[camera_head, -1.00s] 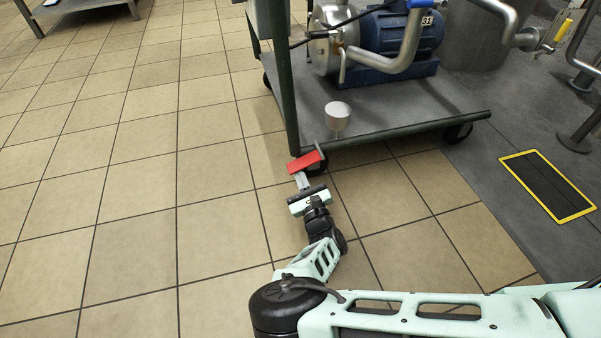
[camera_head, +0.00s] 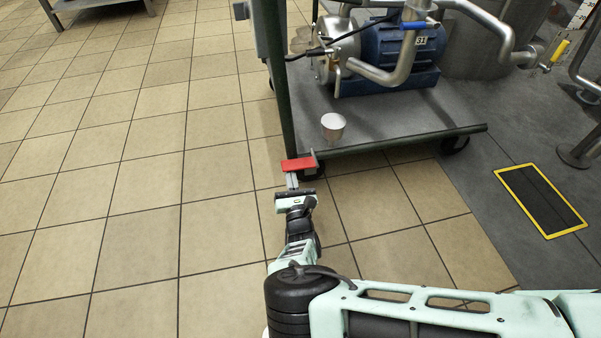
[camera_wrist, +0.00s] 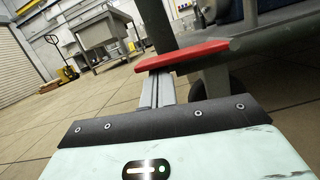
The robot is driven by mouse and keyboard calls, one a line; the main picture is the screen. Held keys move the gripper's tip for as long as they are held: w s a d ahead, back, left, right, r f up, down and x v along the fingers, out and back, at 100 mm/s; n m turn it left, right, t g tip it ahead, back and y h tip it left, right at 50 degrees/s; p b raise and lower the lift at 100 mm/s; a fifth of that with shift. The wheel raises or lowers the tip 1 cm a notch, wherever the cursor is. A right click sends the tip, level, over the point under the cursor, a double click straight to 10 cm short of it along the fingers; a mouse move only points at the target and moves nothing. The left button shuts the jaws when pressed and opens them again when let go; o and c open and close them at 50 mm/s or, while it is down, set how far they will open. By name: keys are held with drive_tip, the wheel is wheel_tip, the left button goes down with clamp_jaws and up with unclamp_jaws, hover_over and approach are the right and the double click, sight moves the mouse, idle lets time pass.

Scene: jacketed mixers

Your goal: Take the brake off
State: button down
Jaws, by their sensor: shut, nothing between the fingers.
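The red brake pedal (camera_head: 298,164) sits low at the near left corner of the pump trolley (camera_head: 400,140), by the caster. It also shows in the wrist view (camera_wrist: 186,54) as a red bar with a grey bracket at its right end. My gripper (camera_head: 292,181) is shut and empty, with its fingers reaching up to the pedal. In the wrist view the finger tips (camera_wrist: 158,88) end at or just under the pedal's near edge; I cannot tell whether they touch it. The caster behind the pedal is mostly hidden.
A blue pump motor (camera_head: 400,55) and a white cup (camera_head: 333,126) stand on the trolley deck. A green post (camera_head: 278,80) rises at the trolley's left. A yellow-framed floor grate (camera_head: 540,200) lies to the right. The tiled floor at the left is clear.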

drive_tip(key=shift+a+r+m+h+p, duration=0.1)
drive_tip(key=shift+r+m+h+p, duration=0.3)
drive_tip(key=shift+r+m+p, duration=0.4)
drive_tip(key=shift+f+m, duration=0.15)
drive_tip(key=shift+m, duration=0.15)
drive_tip(key=shift+s+f, duration=0.1)
